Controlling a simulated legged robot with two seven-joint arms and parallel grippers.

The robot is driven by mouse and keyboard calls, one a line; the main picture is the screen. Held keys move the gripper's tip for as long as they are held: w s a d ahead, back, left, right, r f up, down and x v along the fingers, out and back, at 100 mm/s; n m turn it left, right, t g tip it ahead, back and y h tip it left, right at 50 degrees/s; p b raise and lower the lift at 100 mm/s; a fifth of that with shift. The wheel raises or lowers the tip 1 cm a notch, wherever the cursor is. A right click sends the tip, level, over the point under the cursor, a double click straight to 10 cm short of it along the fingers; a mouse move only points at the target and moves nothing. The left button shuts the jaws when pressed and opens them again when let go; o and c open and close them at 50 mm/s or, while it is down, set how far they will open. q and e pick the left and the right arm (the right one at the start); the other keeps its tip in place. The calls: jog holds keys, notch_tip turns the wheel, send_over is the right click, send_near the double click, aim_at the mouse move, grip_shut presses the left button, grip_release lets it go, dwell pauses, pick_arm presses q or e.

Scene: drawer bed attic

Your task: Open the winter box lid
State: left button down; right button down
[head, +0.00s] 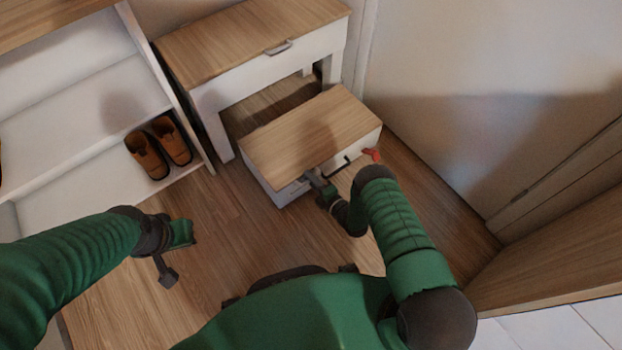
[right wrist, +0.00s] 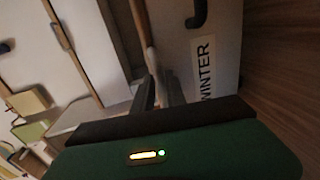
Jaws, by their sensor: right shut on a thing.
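The winter box is a low white box (head: 364,152) with a flat wood-grain lid (head: 310,133), standing on the floor in the head view. The lid lies on top of the box. A "WINTER" label (right wrist: 204,68) marks its white front in the right wrist view. My right gripper (head: 316,179) is at the lid's front edge, left of the box's dark handle (head: 336,168), and is shut on the lid. In the right wrist view, its fingers (right wrist: 160,88) meet the lid edge (right wrist: 143,35). My left gripper (head: 174,256) hangs over the floor, away from the box; its jaws are unclear.
A white drawer unit with a wooden top (head: 245,35) stands behind the box. A small red thing (head: 372,154) shows near the box's right front. Bare wood floor (head: 225,230) lies in front.

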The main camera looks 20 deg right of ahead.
pick_arm(q)
jog(key=shift+r, duration=0.1)
pick_arm(e)
jog(key=shift+s+f, duration=0.25)
